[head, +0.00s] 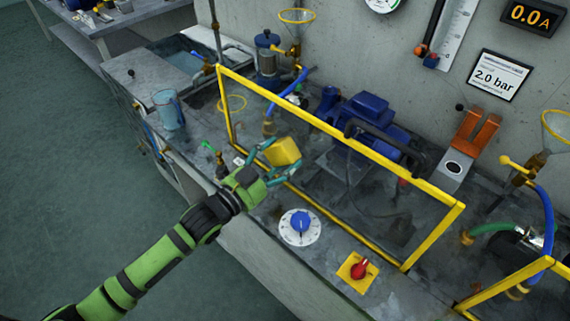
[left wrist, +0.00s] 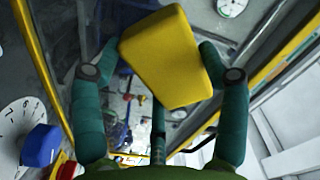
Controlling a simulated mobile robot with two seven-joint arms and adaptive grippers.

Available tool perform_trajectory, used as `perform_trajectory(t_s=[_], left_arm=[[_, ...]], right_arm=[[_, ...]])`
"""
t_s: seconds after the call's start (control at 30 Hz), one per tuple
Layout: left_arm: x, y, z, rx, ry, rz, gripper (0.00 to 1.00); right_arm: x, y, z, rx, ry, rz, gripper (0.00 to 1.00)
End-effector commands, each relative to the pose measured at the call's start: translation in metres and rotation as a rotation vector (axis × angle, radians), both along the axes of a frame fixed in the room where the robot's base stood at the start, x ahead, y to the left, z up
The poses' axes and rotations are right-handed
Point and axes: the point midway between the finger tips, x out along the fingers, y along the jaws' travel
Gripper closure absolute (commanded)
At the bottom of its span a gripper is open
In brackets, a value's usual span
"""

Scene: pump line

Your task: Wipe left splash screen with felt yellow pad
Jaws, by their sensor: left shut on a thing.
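The yellow felt pad (head: 282,152) is held in my left gripper (head: 268,163), which is shut on it. In the left wrist view the pad (left wrist: 166,58) sits tilted between the teal fingers of the gripper (left wrist: 160,80). The left splash screen (head: 345,185) is a clear pane in a yellow frame, standing on the bench. The pad is in front of the pane's left part in the head view; I cannot tell whether they touch. Smudges show on the lower part of the pane. My right gripper is in neither view.
A blue dial (head: 300,224) and a red knob on a yellow plate (head: 358,268) lie along the bench front. A clear jug (head: 168,109) stands at the left. A blue pump (head: 364,112) is behind the screen. Another yellow-framed screen (head: 512,283) is at the lower right.

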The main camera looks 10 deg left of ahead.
Motion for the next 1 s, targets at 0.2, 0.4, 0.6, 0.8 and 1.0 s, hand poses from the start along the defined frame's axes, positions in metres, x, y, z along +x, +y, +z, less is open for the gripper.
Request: perform_trajectory(t_s=[0.2, 0.4, 0.6, 0.8, 1.0], left_arm=[[0.001, 0.001, 0.008, -0.002, -0.002, 0.0, 0.52], [0.0, 0.002, 0.027, 0.0, -0.003, 0.0, 0.52], [-0.002, 0.0, 0.029, -0.001, -0.002, -0.001, 0.52], [-0.01, -0.015, 0.03, -0.005, 0.0, -0.001, 0.52], [-0.018, -0.029, 0.029, -0.003, -0.001, -0.001, 0.52]], right_arm=[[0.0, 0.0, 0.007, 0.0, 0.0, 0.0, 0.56], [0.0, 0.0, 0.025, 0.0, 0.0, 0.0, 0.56], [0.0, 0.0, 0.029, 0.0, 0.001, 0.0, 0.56], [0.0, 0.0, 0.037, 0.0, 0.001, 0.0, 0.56], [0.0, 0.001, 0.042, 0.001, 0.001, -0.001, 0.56]])
